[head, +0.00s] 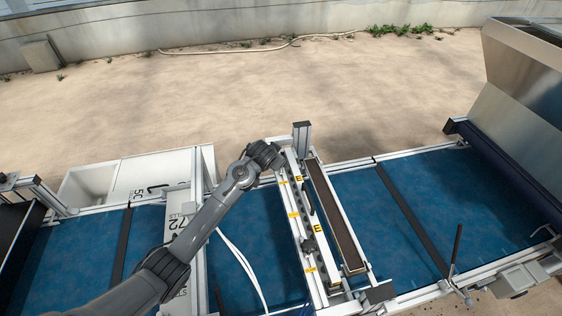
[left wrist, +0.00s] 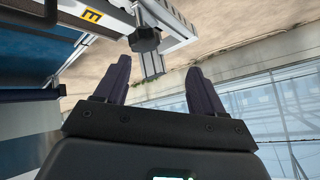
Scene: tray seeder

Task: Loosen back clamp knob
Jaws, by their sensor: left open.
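The back clamp knob (left wrist: 144,40) is a dark lobed knob at the end of the metal seeder bar, seen in the left wrist view. It lies just beyond my left gripper (left wrist: 159,68), ahead of the left finger and left of centre between the fingers. The fingers are apart with nothing between them, and no contact with the knob shows. In the head view my left gripper (head: 267,153) is at the far end of the seeder bar (head: 312,262), and it hides the knob there. My right gripper is not in view.
An upright metal post (head: 301,138) stands close right of my left gripper. A long narrow trough (head: 334,215) lies alongside the bar. Blue conveyor belt (head: 380,210) runs beneath. White hoses (head: 238,255) cross the belt. A lever (head: 457,245) stands at the front right.

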